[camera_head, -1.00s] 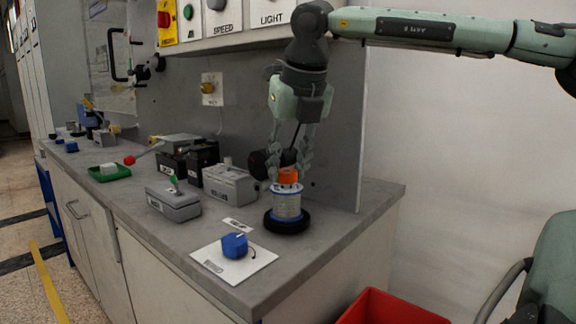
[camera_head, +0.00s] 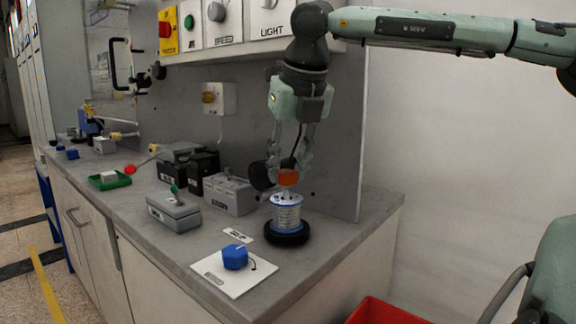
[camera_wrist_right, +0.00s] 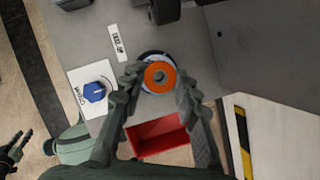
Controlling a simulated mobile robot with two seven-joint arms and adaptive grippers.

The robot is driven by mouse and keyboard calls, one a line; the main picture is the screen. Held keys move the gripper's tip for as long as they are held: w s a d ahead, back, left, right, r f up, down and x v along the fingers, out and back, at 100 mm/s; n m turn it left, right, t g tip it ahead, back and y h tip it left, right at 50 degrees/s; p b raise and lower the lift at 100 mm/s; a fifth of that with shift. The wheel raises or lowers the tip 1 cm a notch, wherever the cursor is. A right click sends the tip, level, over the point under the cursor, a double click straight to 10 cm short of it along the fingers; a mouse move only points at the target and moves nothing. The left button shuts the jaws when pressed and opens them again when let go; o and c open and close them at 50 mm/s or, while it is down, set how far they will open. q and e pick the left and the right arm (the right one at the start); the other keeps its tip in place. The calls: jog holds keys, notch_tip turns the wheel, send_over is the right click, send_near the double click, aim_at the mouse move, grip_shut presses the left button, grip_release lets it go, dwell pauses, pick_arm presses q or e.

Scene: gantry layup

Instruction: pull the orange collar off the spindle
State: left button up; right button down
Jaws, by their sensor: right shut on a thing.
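The orange collar (camera_head: 288,177) is a short ring held between the fingertips of my right gripper (camera_head: 288,170). It sits just above the spindle (camera_head: 287,213), a grey wound spool with a pale top and blue rim on a black round base (camera_head: 287,238). A short stretch of thin post shows between collar and spool; I cannot tell whether the collar still surrounds its tip. In the right wrist view the collar (camera_wrist_right: 159,77) appears as a ring with a grey centre, a finger on each side. My left gripper (camera_wrist_right: 14,148) shows dark at that view's lower left, its fingers apart and empty.
A blue knob (camera_head: 235,257) on a white plate stands in front of the spindle. Grey boxes (camera_head: 229,194) are to its left, and a grey wall panel (camera_head: 345,120) rises behind. A red bin (camera_head: 385,312) lies below the bench's right end.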

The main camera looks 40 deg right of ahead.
notch_tip(320, 180, up, 4)
jog(key=shift+f+p, duration=0.25)
jog(key=shift+p, duration=0.9)
